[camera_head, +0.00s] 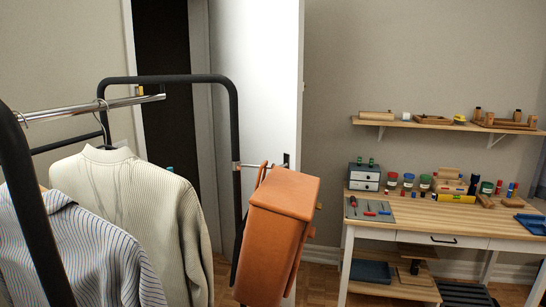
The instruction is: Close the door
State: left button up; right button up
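The white door (255,70) stands open, its panel swung out to the right of the dark doorway (162,45). Its free edge faces me near the middle of the picture. The lower part of the door is hidden behind a clothes rack and an orange bag. A small brass-coloured piece (319,206) shows just right of the bag; I cannot tell if it is the door's handle. Neither of my grippers shows in the head view.
A black clothes rack (170,79) with a cream sweater (130,195), a striped shirt (85,250) and an orange bag (285,195) stands in front of the door. A wooden workbench (445,215) with tools stands at right, below a shelf (440,125).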

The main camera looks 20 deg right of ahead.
aim_at(258, 46)
jog(key=i+l, duration=0.2)
jog(key=i+l+u, duration=0.15)
jog(key=l, duration=0.3)
jog(key=i+l, duration=0.2)
jog(key=l, duration=0.15)
jog(key=i+l+u, duration=0.1)
jog(key=l, duration=0.25)
jog(key=i+l, duration=0.25)
jog(key=i+l+u, duration=0.15)
jog(key=l, duration=0.3)
